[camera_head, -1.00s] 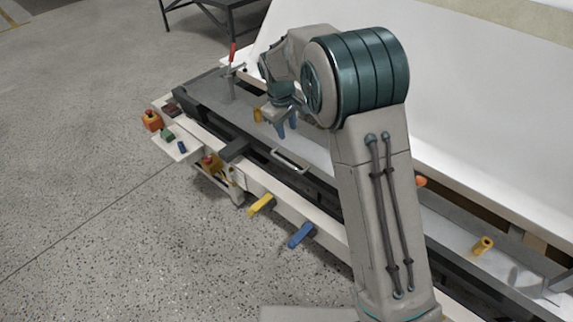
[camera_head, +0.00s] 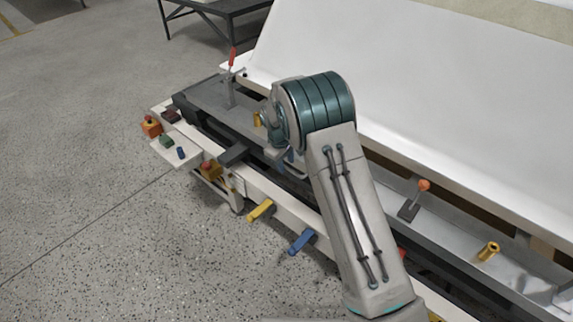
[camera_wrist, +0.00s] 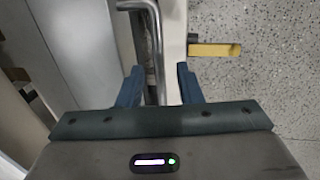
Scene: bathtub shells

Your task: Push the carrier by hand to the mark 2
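The carrier appears to be the long grey plate (camera_head: 205,97) on the dark rail, with clamps on top. Its bent metal handle (camera_wrist: 153,40) shows in the wrist view, running down toward the space between my fingers. My gripper (camera_wrist: 160,84) has its two blue fingers apart, one on each side of the bar's line. I cannot tell whether they touch the bar or how far above it they are. I cannot make out a mark 2.
A yellow lever (camera_head: 260,210) and a blue lever (camera_head: 301,242) stick out from the front beam. A side panel with a red button (camera_head: 151,126) is at the left end. A red-handled clamp (camera_head: 231,61) stands up from the plate. A large white shell (camera_head: 400,100) rises behind.

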